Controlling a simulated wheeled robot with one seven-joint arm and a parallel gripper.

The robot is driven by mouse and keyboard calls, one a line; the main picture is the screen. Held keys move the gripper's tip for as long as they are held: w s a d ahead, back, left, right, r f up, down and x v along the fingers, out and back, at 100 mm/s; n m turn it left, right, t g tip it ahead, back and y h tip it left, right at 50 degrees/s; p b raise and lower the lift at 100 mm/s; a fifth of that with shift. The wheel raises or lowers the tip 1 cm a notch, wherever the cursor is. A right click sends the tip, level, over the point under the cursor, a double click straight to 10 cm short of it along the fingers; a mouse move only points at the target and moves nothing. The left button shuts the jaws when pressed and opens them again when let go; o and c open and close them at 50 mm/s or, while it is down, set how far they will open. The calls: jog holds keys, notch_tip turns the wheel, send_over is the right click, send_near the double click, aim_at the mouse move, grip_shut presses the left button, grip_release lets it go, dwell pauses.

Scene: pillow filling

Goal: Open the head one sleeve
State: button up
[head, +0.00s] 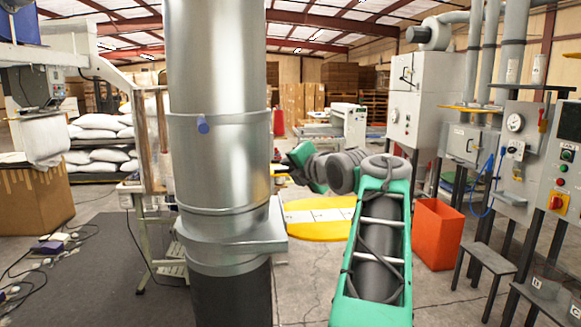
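A thick shiny metal pipe (219,80) stands upright close in front in the head view. It has bands, a small blue knob (203,124), a grey collar (232,237) low down and a dark lower section (232,295). No label shows, so I cannot tell whether this is head one or whether a sleeve on it is open. My green and grey arm (378,235) rises from the lower right and bends away to the left, towards the pipe's right side. My gripper's fingers cannot be made out; the pipe may hide them.
An orange bin (437,233) and grey stools (487,262) stand right of my arm. Control cabinets (520,160) line the right side. A yellow floor disc (320,222) lies behind the arm. White sacks (98,126) are stacked at the back left, and cables (35,262) lie on the dark mat.

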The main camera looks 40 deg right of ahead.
grip_shut()
dwell(0.9)
